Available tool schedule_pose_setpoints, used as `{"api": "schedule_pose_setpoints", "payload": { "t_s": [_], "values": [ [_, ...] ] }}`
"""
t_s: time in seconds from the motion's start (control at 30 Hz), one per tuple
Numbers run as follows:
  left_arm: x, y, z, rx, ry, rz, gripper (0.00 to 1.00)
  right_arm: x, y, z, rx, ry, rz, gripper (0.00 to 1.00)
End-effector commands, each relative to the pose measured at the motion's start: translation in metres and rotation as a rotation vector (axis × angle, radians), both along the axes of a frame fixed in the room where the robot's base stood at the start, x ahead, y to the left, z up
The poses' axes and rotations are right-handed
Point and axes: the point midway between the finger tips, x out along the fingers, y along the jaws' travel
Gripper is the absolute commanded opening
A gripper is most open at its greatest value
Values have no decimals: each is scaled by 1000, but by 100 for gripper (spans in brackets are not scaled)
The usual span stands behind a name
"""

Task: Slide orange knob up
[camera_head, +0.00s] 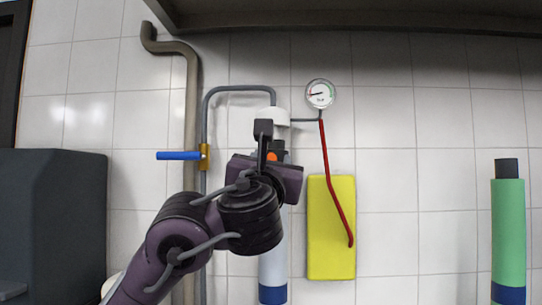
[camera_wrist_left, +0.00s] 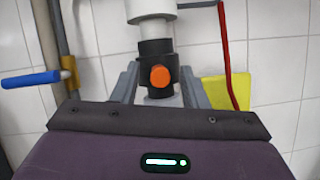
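The orange knob (camera_head: 272,157) sits on a black fitting (camera_wrist_left: 156,55) on the front of a vertical white pipe. In the left wrist view the knob (camera_wrist_left: 160,77) faces me between the two grey fingers of my left gripper (camera_wrist_left: 160,84). The fingers are apart, one on each side of the black fitting; I cannot tell whether they touch it. In the head view my left gripper (camera_head: 276,165) is in front of the fitting, and its body hides the fingers and part of the fitting. My right gripper is not in view.
A blue lever (camera_head: 179,156) on a brass valve is left of the gripper. A round gauge (camera_head: 320,93), a red rod (camera_head: 328,170) and a yellow panel (camera_head: 331,255) are close on the right. A green cylinder (camera_head: 508,230) stands far right. A shelf (camera_head: 380,18) overhangs above.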

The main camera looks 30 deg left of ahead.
Motion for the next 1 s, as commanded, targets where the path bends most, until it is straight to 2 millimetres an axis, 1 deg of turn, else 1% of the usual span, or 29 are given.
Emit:
{"api": "schedule_pose_setpoints", "payload": {
  "t_s": [0.03, 0.2, 0.5, 0.53, 0.8, 0.83, 1.0],
  "values": [
    [3, 3, 3, 0, 1, 4, 40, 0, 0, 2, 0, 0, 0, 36],
    [10, 7, 5, 0, 0, 3, 40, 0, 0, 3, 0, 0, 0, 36],
    [11, 7, 5, -1, -1, 1, 40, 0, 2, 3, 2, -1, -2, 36],
    [11, 7, 5, -1, -1, 1, 38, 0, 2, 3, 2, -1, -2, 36],
    [11, 7, 5, -1, -1, 1, 3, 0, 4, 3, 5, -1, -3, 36],
    [11, 7, 5, -1, -1, 1, 0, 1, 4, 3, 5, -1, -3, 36],
    [11, 7, 5, -1, -1, 1, 0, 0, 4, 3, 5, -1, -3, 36]
  ]
}}
